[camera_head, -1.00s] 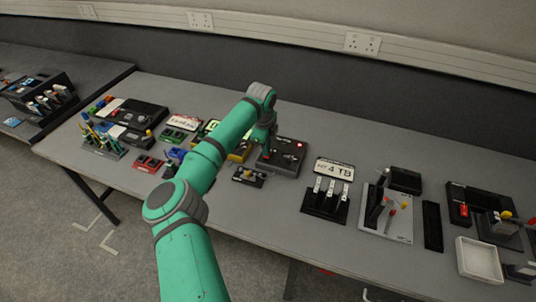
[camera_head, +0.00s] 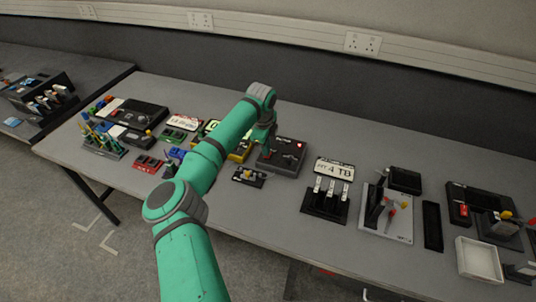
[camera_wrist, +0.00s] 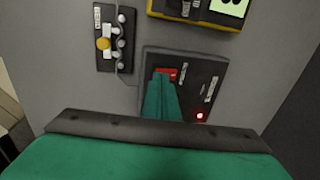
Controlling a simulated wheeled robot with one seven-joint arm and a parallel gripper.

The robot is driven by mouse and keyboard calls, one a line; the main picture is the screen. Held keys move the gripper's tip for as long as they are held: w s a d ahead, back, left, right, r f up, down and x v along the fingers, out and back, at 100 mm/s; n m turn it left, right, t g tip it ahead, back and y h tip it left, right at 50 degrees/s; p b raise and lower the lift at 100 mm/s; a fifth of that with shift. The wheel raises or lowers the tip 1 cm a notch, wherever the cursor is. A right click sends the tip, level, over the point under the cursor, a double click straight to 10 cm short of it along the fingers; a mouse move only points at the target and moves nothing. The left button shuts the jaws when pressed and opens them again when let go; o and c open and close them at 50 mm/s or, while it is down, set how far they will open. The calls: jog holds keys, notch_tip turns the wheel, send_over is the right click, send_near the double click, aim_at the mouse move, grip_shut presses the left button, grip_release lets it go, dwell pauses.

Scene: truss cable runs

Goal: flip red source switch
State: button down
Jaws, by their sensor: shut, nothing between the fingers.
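The source box (camera_head: 280,165) is a dark grey unit on the bench, just right of my gripper in the head view; it also shows in the wrist view (camera_wrist: 213,72). Its red switch (camera_wrist: 171,74) is partly hidden by my gripper. My gripper (camera_wrist: 162,78) is shut and empty, with its tips at the red switch. I cannot tell whether they touch it. A red lamp (camera_wrist: 200,117) on the box glows. It also shows in the head view (camera_head: 299,146).
A small black unit with a yellow knob (camera_wrist: 103,43) lies beside the box. A yellow unit with a lit screen (camera_wrist: 200,10) stands close by. Bare bench shows behind the box.

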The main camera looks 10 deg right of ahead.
jog(key=shift+f, duration=0.8)
dwell(0.8)
jog(key=shift+w+r, duration=0.1)
jog(key=shift+r, duration=3.45)
